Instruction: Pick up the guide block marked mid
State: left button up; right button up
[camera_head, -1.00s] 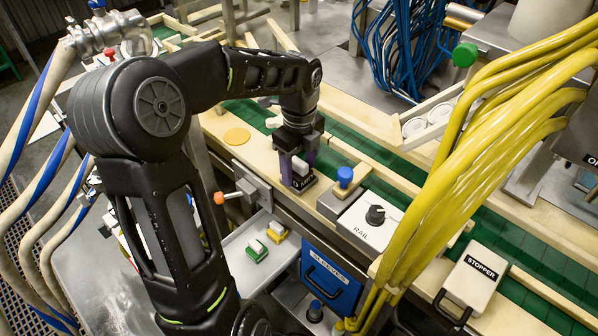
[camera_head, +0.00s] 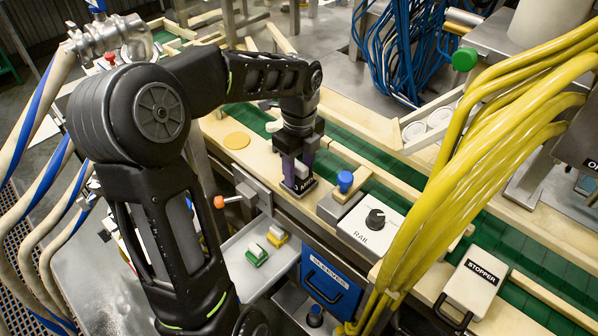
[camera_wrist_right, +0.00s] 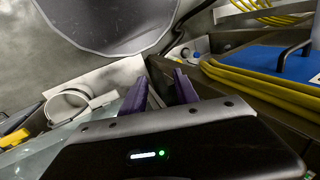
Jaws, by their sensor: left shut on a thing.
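My left gripper (camera_head: 298,168) reaches down over the near rail of the conveyor, its purple fingers shut on a small guide block. The held guide block (camera_head: 300,186) has a dark base with white lettering, partly hidden by the fingers; it looks like the one marked mid, though I cannot read the whole word. Its base is at rail level, and I cannot tell whether it touches the rail. A green guide block (camera_head: 257,256) and a yellow guide block (camera_head: 277,238) with white tops sit in the open tray to the left. My right gripper (camera_wrist_right: 163,88) is open and empty.
The rail box (camera_head: 371,228) with a black knob and a blue-knobbed part (camera_head: 345,181) stand close right of the left gripper. An orange-tipped lever (camera_head: 220,202) is to its left. Yellow hoses (camera_head: 470,140) hang over the right side. The stopper box (camera_head: 471,287) is front right.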

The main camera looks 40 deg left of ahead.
aim_at(299, 165)
pick_arm(q)
notch_tip(299, 165, up, 10)
jog(key=shift+f+b, duration=0.15)
jog(key=shift+b, duration=0.45)
jog(key=shift+f, duration=0.1)
